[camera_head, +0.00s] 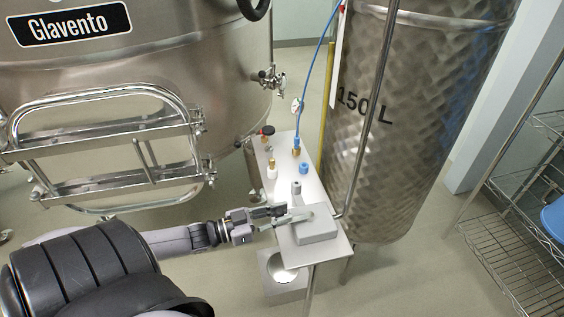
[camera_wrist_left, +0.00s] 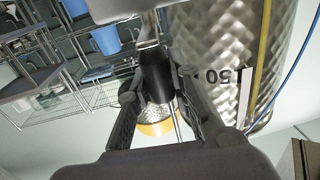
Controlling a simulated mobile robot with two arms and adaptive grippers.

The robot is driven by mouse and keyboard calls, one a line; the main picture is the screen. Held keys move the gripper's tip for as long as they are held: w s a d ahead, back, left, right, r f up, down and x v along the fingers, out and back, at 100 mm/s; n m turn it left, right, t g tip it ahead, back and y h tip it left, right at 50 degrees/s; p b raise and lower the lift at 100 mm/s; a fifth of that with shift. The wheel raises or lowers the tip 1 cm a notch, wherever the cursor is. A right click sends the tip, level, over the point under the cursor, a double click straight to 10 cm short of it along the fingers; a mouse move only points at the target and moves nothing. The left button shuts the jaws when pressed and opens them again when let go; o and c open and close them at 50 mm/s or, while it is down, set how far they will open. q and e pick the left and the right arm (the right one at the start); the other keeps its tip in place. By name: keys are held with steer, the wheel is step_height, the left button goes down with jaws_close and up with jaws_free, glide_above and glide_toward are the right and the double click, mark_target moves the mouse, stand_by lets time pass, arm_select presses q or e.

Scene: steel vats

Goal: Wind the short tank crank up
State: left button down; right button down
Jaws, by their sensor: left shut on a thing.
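A grey crank box (camera_head: 317,232) sits on a small steel side table (camera_head: 330,258) beside the patterned steel tank marked 150 L (camera_head: 410,130). My left gripper (camera_head: 292,214) reaches in from the left at the near-left side of the box. In the left wrist view, my left gripper (camera_wrist_left: 163,92) is shut on a dark cylindrical crank handle (camera_wrist_left: 156,78), with a bright metal piece (camera_wrist_left: 149,27) above it. The fingers hide most of the crank in the head view. My right gripper is not in view.
Behind the box, the table holds several small fittings, including a blue-topped valve (camera_head: 296,147) and a blue cap (camera_head: 304,168). A steel pipe (camera_head: 368,115) rises beside the tank. A large Glavento vat (camera_head: 150,70) stands left; wire shelving (camera_head: 515,225) stands right.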

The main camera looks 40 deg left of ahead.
arm_select(q)
steer(key=shift+w+a, duration=0.1)
steer(key=shift+a, duration=0.05)
steer(key=c, duration=1.4)
jaws_free()
steer(key=shift+c, duration=0.2)
steer(key=v, duration=1.2)
